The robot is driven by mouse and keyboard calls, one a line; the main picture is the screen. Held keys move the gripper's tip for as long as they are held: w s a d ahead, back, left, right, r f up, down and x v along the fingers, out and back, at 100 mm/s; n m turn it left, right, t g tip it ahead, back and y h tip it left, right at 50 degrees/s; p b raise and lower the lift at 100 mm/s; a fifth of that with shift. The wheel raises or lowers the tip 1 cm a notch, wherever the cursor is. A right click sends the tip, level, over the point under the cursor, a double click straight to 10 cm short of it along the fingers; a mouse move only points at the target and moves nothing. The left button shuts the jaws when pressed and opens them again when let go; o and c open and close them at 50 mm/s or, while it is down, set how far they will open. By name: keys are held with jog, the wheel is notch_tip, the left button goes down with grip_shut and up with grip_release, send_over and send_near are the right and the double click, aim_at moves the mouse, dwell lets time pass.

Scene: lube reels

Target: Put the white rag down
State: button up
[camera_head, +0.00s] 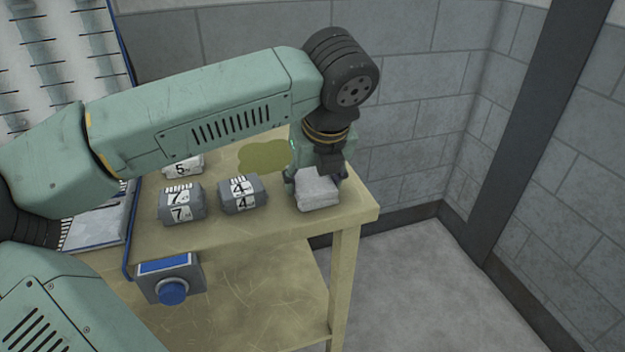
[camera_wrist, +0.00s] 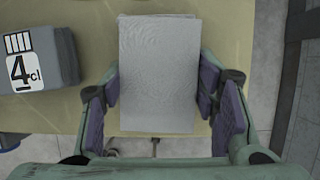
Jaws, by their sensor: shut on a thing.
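The white rag (camera_head: 317,191) is a folded, pale grey-white block at the right end of the yellowish table (camera_head: 270,228). In the wrist view the rag (camera_wrist: 158,70) lies between the two fingers of my gripper (camera_wrist: 160,98). My gripper (camera_head: 318,178) points down at the table and is shut on the rag's sides. The rag is at or just above the tabletop; I cannot tell whether it touches. The gripper hides part of the rag's back in the head view.
Grey blocks marked 4 (camera_head: 243,194), 7 (camera_head: 182,203) and 5 (camera_head: 183,166) stand left of the rag. A dull green patch (camera_head: 263,155) lies behind. The table's right edge is close to the rag.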

jog(key=o, duration=1)
jog(key=shift+f, duration=0.2)
jog(key=shift+r, duration=0.1)
jog(key=r+p, duration=0.1)
jog(key=p, duration=0.2)
jog(key=shift+r, duration=0.2)
jog(key=shift+s+r+b, duration=0.15)
jog(key=shift+r+b, duration=0.05)
jog(key=shift+b, duration=0.2)
jog(key=b+v, duration=0.2)
jog(key=v, duration=0.7)
jog(key=shift+s+d+r, duration=0.2)
jog(key=shift+s+r, duration=0.05)
jog(key=shift+r, duration=0.1)
